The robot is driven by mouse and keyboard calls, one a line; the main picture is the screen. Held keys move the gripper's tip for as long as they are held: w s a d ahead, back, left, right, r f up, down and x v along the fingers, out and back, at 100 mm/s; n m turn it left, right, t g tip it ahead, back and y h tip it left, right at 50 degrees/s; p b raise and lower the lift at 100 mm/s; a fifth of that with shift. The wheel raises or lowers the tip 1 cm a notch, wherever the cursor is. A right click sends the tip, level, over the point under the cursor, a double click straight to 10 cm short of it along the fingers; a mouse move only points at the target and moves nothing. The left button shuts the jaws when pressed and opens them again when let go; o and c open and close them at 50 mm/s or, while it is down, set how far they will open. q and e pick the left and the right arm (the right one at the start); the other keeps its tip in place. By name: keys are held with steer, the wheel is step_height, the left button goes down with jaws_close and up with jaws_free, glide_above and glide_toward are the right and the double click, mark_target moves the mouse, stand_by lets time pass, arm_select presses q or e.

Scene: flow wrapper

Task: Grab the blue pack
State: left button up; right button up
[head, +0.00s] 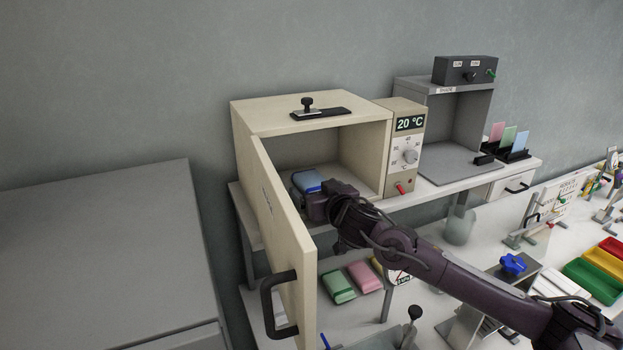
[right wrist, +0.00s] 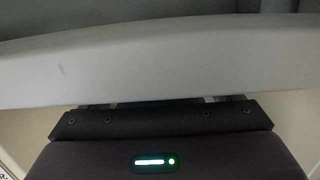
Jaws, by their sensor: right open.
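The blue pack (head: 306,180) lies inside the open cream cabinet (head: 255,120), near the front left of its floor. My right gripper (head: 312,201) is at the cabinet's mouth, just in front of the pack and overlapping its near edge in the head view. It is open; its fingertips are mostly hidden there. In the right wrist view a pale grey band (right wrist: 160,65) crosses just ahead of the gripper body and hides most of the fingers. I cannot tell whether the gripper touches the pack. My left gripper is not in view.
The cabinet door (head: 285,235) stands open toward me, left of my right arm, with a dark handle (head: 275,303). A green pack (head: 338,287) and a pink pack (head: 366,276) lie on the lower surface. A control panel (head: 405,150) reading 20 °C adjoins the cabinet.

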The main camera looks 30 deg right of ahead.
steer(key=shift+w+f, duration=0.1)
steer(key=shift+w, duration=0.15)
steer(key=shift+c, duration=0.4)
steer(key=c, duration=1)
